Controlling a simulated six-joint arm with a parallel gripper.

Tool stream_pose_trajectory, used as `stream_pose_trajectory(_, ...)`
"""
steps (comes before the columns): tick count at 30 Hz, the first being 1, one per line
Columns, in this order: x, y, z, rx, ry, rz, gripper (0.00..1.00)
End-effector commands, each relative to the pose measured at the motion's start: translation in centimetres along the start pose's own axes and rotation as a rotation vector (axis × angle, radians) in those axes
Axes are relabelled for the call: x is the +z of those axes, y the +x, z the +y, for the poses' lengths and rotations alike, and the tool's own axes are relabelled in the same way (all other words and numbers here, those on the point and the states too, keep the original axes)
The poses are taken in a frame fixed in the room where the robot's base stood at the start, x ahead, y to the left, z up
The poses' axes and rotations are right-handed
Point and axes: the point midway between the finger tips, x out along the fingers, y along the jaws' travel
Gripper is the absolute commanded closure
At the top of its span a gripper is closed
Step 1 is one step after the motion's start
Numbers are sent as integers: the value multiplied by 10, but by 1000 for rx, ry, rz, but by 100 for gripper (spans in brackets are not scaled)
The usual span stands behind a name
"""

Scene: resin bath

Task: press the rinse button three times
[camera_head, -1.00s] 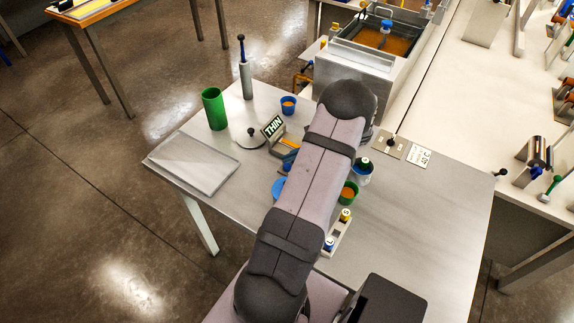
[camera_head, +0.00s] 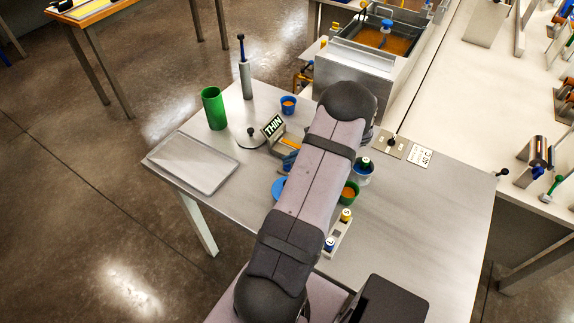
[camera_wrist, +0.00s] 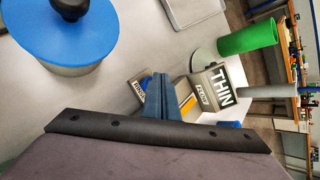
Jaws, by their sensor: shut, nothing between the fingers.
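The dispenser box with the black "THIN" sign (camera_wrist: 226,84) stands beyond my gripper in the wrist view. It also shows on the metal table left of my arm in the head view (camera_head: 273,127). A small label on it reads "FLOW" (camera_wrist: 202,97). Another label (camera_wrist: 139,90) to the left is partly hidden and hard to read. My gripper (camera_wrist: 161,84) has its blue fingers shut and empty, and they overlap the box's near side. No rinse button shows clearly; the fingers cover that part. I cannot tell whether they touch anything.
A blue lid with a black knob (camera_wrist: 62,38) is left of my gripper. My arm hides part of the table.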

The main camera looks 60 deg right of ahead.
Motion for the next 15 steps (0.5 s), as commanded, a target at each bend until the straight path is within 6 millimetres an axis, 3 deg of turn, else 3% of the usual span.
stream_pose_trajectory(15, -3, 4, 3, 0, 0, 0, 100)
